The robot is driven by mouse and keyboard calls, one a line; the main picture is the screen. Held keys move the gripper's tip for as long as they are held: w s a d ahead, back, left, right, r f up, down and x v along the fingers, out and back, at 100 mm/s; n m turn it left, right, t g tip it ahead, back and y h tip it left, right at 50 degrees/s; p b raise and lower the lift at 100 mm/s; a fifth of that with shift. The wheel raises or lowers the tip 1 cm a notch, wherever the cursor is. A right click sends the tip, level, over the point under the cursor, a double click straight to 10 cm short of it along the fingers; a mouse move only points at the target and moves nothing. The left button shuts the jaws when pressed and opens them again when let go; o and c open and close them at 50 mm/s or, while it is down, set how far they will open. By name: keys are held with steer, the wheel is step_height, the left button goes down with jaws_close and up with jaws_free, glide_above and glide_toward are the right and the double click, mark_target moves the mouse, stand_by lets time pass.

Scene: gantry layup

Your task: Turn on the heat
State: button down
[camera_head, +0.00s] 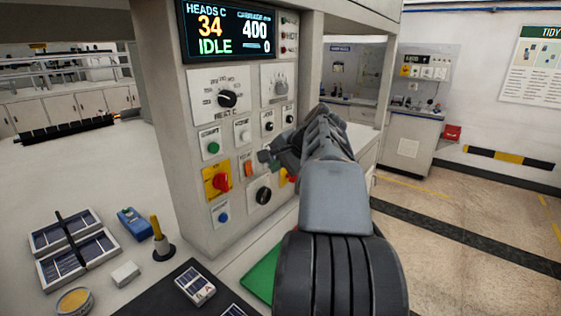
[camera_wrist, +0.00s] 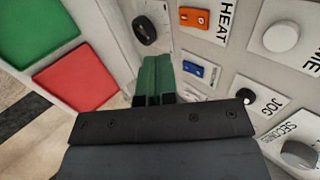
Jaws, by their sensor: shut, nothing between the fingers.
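The control panel has an orange rocker switch (camera_wrist: 194,18) on a white plate beside the word HEAT in the wrist view. An orange switch (camera_head: 249,168) also shows low on the panel in the head view and looks like the same one. The display (camera_head: 228,30) reads HEADS C 34, 400 and IDLE. My gripper (camera_head: 266,156) is shut and empty in front of the panel, just right of the orange switch in the head view. In the wrist view its green fingertips (camera_wrist: 158,66) are below and left of the switch. I cannot tell whether they touch the panel.
Close around are a blue switch (camera_wrist: 200,70), a black knob (camera_wrist: 145,30) and a white button (camera_wrist: 281,36). A red knob on a yellow plate (camera_head: 221,181) and a green button (camera_head: 213,147) are left. Trays (camera_head: 75,254) and small items cover the bench.

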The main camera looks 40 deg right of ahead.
mark_target(249, 169)
steer(key=shift+w+a+f+p, duration=0.25)
steer(key=shift+w+f, duration=0.5)
steer(key=shift+w, duration=0.55)
steer(key=shift+w+a+f+p, duration=0.1)
steer(key=shift+w+a+f, duration=0.1)
steer(key=shift+w+f, duration=0.8)
steer(key=shift+w+a+f+p, duration=0.25)
steer(key=shift+w+f, duration=0.25)
steer(key=shift+w, duration=1.05)
